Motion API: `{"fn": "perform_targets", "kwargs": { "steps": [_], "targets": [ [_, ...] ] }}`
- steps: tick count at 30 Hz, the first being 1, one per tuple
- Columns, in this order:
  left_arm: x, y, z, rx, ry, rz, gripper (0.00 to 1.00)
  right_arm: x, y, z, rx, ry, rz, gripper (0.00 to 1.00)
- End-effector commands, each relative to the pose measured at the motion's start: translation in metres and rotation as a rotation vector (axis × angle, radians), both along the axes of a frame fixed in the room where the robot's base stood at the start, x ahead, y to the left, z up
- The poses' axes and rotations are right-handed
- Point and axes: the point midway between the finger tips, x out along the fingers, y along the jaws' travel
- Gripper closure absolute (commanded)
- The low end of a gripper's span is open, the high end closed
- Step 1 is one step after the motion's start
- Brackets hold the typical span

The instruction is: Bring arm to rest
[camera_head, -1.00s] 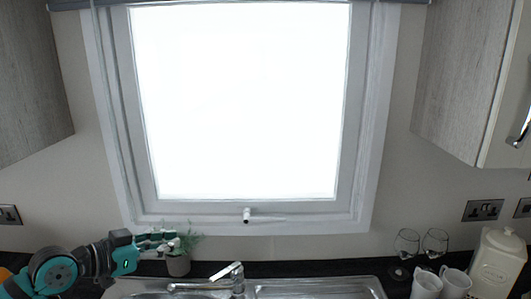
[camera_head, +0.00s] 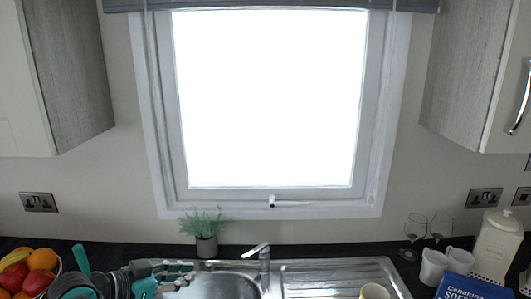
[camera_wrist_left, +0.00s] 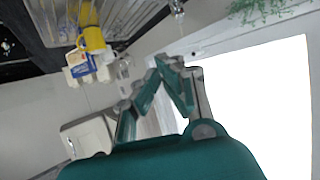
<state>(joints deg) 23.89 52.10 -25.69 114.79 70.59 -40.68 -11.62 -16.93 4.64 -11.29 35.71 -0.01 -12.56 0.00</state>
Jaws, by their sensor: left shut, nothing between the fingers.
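My left arm comes in at the lower left of the head view, dark with teal parts. Its left gripper (camera_head: 187,272) is beside the left side of the sink (camera_head: 232,286), below the potted plant in the picture. In the left wrist view the gripper's grey and teal fingers (camera_wrist_left: 172,62) meet at their tips, with nothing between them. The body of the gripper fills the bottom of that view. My right gripper is in neither view.
A potted plant (camera_head: 206,232) stands behind the sink near the tap (camera_head: 262,257). A fruit bowl (camera_head: 30,272) is at the left. Glasses (camera_head: 441,227), white mugs (camera_head: 433,266), a canister (camera_head: 497,245), a blue packet (camera_head: 470,287) and a yellow mug (camera_head: 374,291) are at the right.

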Motion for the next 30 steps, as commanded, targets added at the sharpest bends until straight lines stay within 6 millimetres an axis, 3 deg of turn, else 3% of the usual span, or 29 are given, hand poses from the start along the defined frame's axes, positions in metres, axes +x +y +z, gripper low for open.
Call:
{"fn": "perform_targets", "kwargs": {
  "steps": [8, 12, 15, 21, 30],
  "targets": [
    [-0.060, -0.040, -0.082, 0.094, 0.129, -0.018, 1.00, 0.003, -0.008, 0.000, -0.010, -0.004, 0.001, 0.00],
    [-0.114, -0.051, -0.135, 0.169, 0.251, 0.054, 1.00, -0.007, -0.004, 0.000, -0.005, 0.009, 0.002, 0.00],
    [-0.152, -0.043, -0.163, 0.225, 0.348, 0.149, 1.00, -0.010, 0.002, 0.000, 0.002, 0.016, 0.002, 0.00],
    [-0.212, -0.016, -0.195, 0.313, 0.520, 0.334, 1.00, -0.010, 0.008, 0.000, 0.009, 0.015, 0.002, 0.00],
    [-0.288, 0.024, -0.216, 0.411, 0.735, 0.566, 1.00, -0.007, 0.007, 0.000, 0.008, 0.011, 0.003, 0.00]
  ]
}}
